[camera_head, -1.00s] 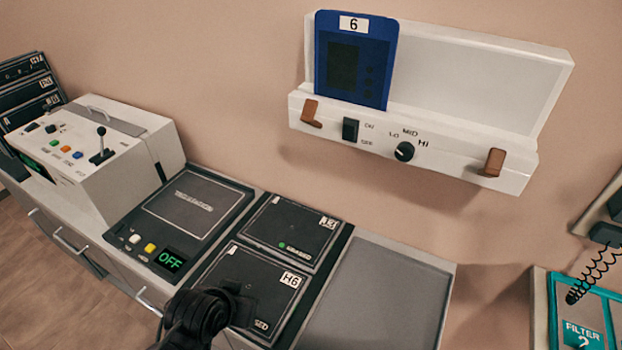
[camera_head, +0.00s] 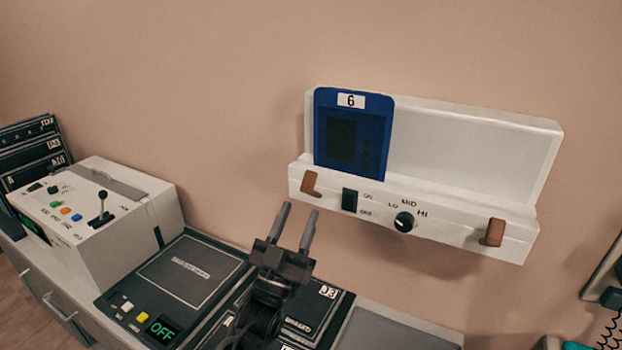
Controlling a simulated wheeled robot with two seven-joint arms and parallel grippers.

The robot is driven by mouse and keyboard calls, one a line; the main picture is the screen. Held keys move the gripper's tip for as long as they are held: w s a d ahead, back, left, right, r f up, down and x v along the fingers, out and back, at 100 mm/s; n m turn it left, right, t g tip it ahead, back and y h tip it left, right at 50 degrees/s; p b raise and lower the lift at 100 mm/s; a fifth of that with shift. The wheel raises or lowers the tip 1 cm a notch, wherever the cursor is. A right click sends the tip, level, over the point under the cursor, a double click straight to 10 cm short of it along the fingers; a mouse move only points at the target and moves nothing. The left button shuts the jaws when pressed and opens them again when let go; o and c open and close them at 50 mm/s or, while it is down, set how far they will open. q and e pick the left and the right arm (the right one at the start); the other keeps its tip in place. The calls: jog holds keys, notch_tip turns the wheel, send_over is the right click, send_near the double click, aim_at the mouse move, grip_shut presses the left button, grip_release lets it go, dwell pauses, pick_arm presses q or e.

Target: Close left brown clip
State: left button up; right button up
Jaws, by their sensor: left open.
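The left brown clip (camera_head: 311,184) is on the left end of the front of a white wall-mounted box (camera_head: 440,230). It looks L-shaped, with a foot pointing to the lower right. The right brown clip (camera_head: 495,232) is near the box's right end and looks upright. My left gripper (camera_head: 297,228) is open and empty, its two fingers pointing up, below and slightly left of the left clip. It appears apart from the clip, though the depth gap is hard to judge. My right gripper is not in view.
A blue cassette marked 6 (camera_head: 352,140) stands in the box's left part. A black switch (camera_head: 349,200) and a dial (camera_head: 403,222) sit between the clips. A counter with dark panels (camera_head: 190,270) and a white lever console (camera_head: 110,210) lies below. The wall left of the box is clear.

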aim_at(311, 180)
pick_arm(q)
jog(key=shift+t+h, duration=0.3)
jog(key=shift+h, duration=0.1)
jog(key=p+x, duration=0.1)
jog(key=x, duration=0.1)
jog(key=p+x, duration=0.1)
jog(key=x, duration=0.1)
jog(key=p+x, duration=0.1)
jog(key=x, duration=0.2)
jog(key=shift+s+r, duration=0.35)
jog(key=shift+r, duration=0.1)
jog(key=shift+w+d+r, duration=0.2)
jog(key=shift+w+r, duration=0.1)
jog(key=shift+w, duration=0.1)
